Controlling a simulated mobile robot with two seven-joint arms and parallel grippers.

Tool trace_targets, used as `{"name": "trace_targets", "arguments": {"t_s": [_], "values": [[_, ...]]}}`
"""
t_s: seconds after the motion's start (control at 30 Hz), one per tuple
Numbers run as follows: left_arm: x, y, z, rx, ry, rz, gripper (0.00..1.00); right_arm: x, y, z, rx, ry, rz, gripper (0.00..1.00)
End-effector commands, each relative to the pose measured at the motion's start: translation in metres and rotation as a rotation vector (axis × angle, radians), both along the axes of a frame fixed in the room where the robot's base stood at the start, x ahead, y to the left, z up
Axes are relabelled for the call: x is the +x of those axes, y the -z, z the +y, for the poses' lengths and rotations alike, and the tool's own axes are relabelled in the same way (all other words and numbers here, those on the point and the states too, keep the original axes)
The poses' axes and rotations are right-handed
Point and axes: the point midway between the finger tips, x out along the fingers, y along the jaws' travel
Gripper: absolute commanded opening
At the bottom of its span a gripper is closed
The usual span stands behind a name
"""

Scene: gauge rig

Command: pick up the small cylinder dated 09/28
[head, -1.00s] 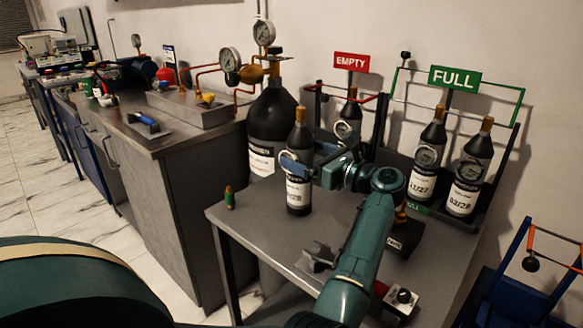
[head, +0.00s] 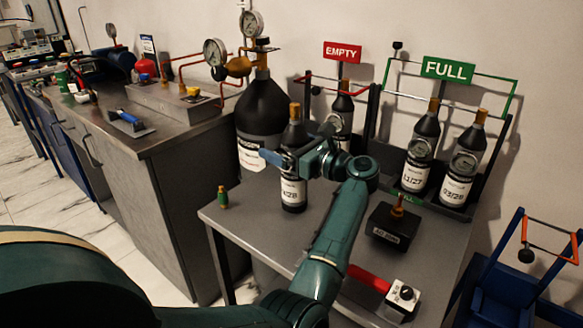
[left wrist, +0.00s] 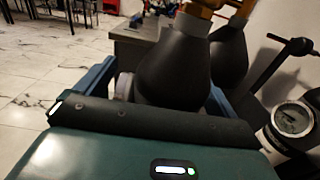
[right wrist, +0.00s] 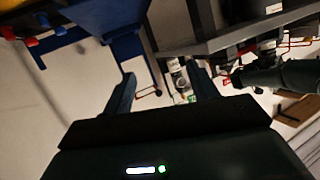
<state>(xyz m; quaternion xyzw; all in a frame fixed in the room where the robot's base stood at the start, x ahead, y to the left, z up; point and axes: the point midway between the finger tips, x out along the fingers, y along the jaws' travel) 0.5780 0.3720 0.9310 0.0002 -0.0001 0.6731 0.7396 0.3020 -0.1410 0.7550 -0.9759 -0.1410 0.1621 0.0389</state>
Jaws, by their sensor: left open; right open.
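A small black cylinder (head: 293,190) with a brass top stands upright on the grey table. Its white label ends in "28"; I cannot read the rest surely. My left gripper (head: 283,154) is at its upper body, jaws open, with one blue finger crossing its front side. In the left wrist view the cylinder's dark shoulder (left wrist: 172,75) sits between the spread fingers (left wrist: 155,90). Whether they touch it I cannot tell. The FULL rack holds cylinders labelled 11/27 (head: 421,150) and 03/28 (head: 464,160). My right gripper (right wrist: 162,88) is open and empty, away from the table.
A large black cylinder (head: 262,110) stands close behind. Another small cylinder (head: 342,112) stands under the EMPTY sign (head: 343,52). A blue cart (head: 510,275) is at right.

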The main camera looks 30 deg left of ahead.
Motion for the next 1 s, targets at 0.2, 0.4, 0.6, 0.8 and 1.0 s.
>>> {"name": "trace_targets", "arguments": {"t_s": [0.2,0.4,0.6,0.8,1.0], "values": [[0.0,-0.0001,-0.0001,0.0,0.0,0.0,0.78,0.0002,-0.0007,-0.0015,-0.007,-0.002,-0.003,0.59],[0.0,-0.0003,-0.0002,0.0,0.0,0.0,0.62,-0.0007,-0.0005,-0.0024,-0.011,-0.005,-0.002,0.59],[0.0,-0.0003,-0.0001,0.0,0.0,-0.001,0.46,-0.0025,0.0007,-0.0027,-0.012,-0.004,0.003,0.59],[0.0,-0.0004,-0.0001,0.0,0.0,-0.001,0.29,-0.0029,0.0008,-0.0029,-0.012,-0.004,0.004,0.59],[0.0,-0.0005,-0.0001,0.0,0.0,-0.001,0.13,-0.0028,0.0006,-0.003,-0.012,-0.004,0.004,0.59]]}}
